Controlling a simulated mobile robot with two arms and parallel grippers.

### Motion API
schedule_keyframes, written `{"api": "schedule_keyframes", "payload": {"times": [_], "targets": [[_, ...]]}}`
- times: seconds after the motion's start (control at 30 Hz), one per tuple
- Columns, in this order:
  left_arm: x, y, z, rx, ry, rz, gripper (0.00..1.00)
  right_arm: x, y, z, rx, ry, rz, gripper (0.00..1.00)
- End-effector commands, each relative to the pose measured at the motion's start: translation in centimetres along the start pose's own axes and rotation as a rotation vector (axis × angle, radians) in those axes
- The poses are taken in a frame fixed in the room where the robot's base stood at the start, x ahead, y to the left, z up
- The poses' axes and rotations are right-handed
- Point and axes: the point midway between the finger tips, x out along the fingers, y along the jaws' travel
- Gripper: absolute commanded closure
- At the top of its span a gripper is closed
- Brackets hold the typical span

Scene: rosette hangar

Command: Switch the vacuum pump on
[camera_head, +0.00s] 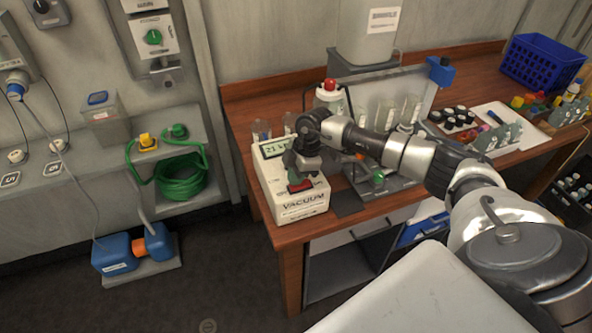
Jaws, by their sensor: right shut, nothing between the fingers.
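The vacuum pump is a cream box (301,207) marked VACUUM, at the left front corner of the wooden workbench (290,234). A red rocker switch (301,186) sits on the pump's top near the front edge. My right gripper (298,180) is shut and empty, pointing down at the switch. Its fingertips are at or just above the switch; I cannot tell whether they touch. The gripper hides part of the switch and the pump's top. My left gripper is not in view.
A glass-tube rack (385,108), a red-capped bottle (329,95) and a stand with a green knob (378,177) are close behind and right of the pump. A blue crate (541,62) stands far right.

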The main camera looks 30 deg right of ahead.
Motion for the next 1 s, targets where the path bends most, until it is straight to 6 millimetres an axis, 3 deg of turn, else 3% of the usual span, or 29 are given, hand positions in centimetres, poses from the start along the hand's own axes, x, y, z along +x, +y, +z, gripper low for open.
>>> {"api": "schedule_keyframes", "payload": {"times": [0.53,1.0], "targets": [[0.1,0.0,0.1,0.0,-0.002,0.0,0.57,1.2,-0.2,0.0,0.0,-0.002,-0.008,1.0],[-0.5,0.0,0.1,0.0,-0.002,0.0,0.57,0.4,-0.3,1.7,0.003,-0.009,-0.011,1.0]]}}
